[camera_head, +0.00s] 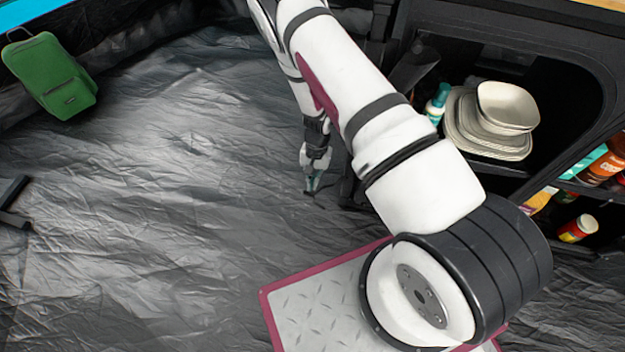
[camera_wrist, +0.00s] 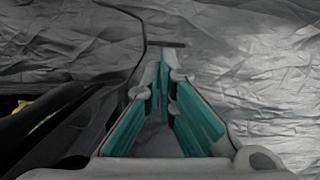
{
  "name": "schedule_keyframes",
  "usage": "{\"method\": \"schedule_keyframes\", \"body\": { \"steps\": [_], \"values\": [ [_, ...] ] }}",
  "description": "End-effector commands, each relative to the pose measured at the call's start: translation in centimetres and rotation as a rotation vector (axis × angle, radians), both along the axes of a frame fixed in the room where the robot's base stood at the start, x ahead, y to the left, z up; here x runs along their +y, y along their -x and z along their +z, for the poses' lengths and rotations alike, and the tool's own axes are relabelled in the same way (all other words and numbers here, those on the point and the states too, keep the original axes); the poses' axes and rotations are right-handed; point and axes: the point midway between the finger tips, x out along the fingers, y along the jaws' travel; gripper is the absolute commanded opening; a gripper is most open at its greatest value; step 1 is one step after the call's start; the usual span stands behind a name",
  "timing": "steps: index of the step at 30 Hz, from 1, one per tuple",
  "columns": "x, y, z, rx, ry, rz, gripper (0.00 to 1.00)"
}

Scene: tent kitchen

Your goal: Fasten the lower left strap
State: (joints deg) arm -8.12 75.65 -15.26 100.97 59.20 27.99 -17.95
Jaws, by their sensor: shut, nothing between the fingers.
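My gripper (camera_head: 311,186) points down in the head view, low over the grey floor sheet and just left of the black shelf unit (camera_head: 572,48). In the wrist view my gripper's teal-padded fingers (camera_wrist: 168,68) come together at the tips with nothing between them. A short dark bar (camera_wrist: 166,44) lies just beyond the fingertips in the wrist view. I cannot tell whether it is the strap or part of the unit's base. I cannot clearly make out the lower left strap in either view. My arm hides much of the unit's left side.
White plates and bowls (camera_head: 507,107) and a teal-capped bottle (camera_head: 437,104) stand in the unit. Jars (camera_head: 578,228) and packets are on its right shelves. A green bag (camera_head: 52,76) lies at the far left. The crumpled grey floor sheet (camera_head: 150,200) is mostly clear.

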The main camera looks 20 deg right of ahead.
Motion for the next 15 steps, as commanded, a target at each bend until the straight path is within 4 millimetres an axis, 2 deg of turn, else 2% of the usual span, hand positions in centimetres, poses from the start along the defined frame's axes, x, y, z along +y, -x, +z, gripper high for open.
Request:
{"method": "schedule_keyframes", "body": {
  "steps": [8, 15],
  "values": [
    [0.0, 1.7, 0.1, 0.001, -0.002, 0.167, 0.00],
    [-0.5, 4.0, 0.1, 0.002, -0.002, 0.396, 0.00]
  ]
}}
